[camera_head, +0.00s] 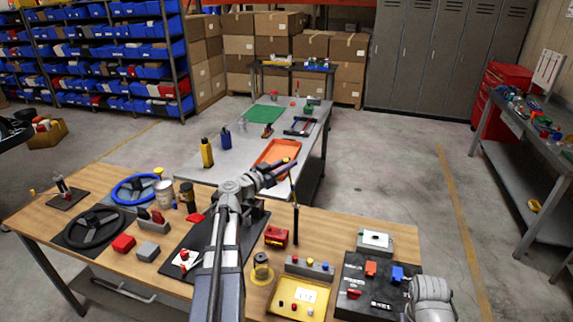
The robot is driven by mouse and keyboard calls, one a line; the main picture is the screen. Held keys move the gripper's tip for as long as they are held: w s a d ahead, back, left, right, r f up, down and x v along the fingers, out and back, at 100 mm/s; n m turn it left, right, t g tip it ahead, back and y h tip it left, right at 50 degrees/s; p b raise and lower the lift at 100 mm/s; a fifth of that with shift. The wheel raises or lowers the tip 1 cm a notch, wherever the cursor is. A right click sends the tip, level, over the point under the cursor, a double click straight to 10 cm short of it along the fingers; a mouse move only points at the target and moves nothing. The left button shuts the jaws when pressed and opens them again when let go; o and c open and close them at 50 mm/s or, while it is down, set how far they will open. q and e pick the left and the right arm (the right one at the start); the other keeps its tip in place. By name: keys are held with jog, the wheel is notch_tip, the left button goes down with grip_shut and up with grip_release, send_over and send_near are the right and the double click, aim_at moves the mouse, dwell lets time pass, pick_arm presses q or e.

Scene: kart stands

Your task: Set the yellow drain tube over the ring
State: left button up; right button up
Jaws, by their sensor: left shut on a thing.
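My left gripper (286,169) reaches out over the far edge of the wooden table, high above the top. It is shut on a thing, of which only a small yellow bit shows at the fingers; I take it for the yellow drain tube. A thin dark upright rod (296,222) shows below the fingertips; I cannot tell whether it is held or stands on the table. A yellow round piece with a dark middle (262,270) stands on the table, nearer than the gripper; it may be the ring. My right arm shows at the lower right, but its fingers do not.
Around it are a red box (276,236), a row of buttons (310,266), a yellow tray (315,311) and a black panel (352,306). Steering wheels (88,229) lie at the left. A grey table with an orange tray (264,161) stands behind.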

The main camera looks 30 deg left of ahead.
pick_arm(q)
grip_shut()
dwell(0.6)
